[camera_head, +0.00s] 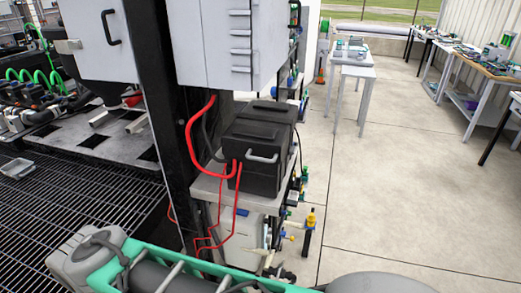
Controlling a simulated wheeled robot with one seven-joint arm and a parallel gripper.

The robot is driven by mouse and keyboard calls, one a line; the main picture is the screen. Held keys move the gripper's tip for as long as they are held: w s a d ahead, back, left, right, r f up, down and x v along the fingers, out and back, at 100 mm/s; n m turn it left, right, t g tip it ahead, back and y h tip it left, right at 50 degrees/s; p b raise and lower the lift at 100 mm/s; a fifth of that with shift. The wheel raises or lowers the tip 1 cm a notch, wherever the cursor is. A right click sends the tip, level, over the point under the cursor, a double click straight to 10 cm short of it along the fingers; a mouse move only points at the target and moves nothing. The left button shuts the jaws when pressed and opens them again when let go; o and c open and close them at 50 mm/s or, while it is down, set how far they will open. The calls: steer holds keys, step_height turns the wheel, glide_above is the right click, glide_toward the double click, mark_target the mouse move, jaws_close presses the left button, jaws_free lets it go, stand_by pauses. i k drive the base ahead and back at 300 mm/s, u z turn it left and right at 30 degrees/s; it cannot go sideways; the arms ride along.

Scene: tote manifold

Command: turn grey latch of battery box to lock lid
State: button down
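The black battery box (252,180) stands on a pale shelf beside a dark upright post, near the middle of the view. Its black lid (262,127) rests on top and looks closed. A light grey handle-shaped latch (263,158) shows on the front face, just below the lid edge, lying roughly level. Whether it is locked cannot be told. My gripper is not in view. Green and grey parts, probably of my own body, cross the bottom of the view, apart from the box in the picture.
Red cables (190,138) loop beside and below the box. White cabinets (228,45) hang above it. The dark post (160,100) stands at its left. Below are a pale container (232,235) and yellow-blue fittings (309,222). Open concrete floor (400,170) lies to the right.

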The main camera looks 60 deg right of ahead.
mark_target(291, 149)
steer(key=k, duration=1.25)
steer(key=z, duration=1.7)
steer(key=i, duration=0.5)
steer(key=u, duration=3.8)
steer(key=k, duration=1.9)
steer(key=z, duration=0.8)
